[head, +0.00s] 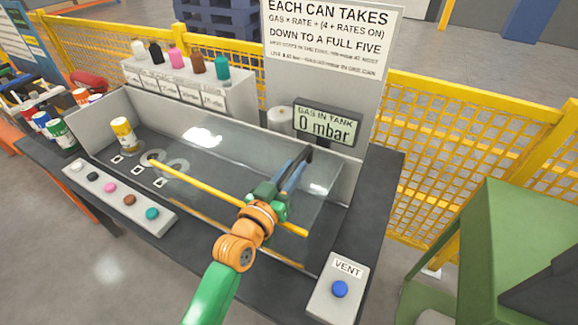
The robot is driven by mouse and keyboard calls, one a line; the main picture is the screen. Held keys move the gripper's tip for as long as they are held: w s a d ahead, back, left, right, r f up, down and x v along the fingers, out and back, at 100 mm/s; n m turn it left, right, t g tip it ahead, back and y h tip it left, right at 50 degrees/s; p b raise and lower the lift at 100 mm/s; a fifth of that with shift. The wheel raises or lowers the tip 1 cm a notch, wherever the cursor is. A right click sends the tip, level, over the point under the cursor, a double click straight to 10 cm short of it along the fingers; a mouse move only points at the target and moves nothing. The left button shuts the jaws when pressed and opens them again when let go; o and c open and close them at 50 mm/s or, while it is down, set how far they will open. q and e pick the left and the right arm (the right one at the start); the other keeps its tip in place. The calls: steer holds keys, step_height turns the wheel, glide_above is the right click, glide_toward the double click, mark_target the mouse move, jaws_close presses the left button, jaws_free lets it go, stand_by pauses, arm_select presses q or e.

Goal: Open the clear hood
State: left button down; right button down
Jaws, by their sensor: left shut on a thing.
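The clear hood (225,150) is a transparent cover over the dark work area of the bench. A long yellow bar (195,180) runs diagonally along its near side. My left gripper (288,178) reaches in from the bottom and is shut at the right part of this bar; its wrist hides the exact contact. A second, orange-yellow edge (200,219) shows lower down, below the bar. A yellow can (123,134) with a white cap stands upright at the left end of the work area. My right gripper is not in view.
A strip of coloured buttons (110,188) lies along the front left. A blue button on the VENT box (340,289) is at the front right. The display (327,125) reads 0 mbar. Several cans (60,134) stand at left. A green cabinet (500,245) stands right.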

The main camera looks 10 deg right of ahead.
arm_select(q)
steer(key=c, duration=0.8)
jaws_free()
steer(key=shift+o, duration=0.2)
steer(key=v, duration=0.7)
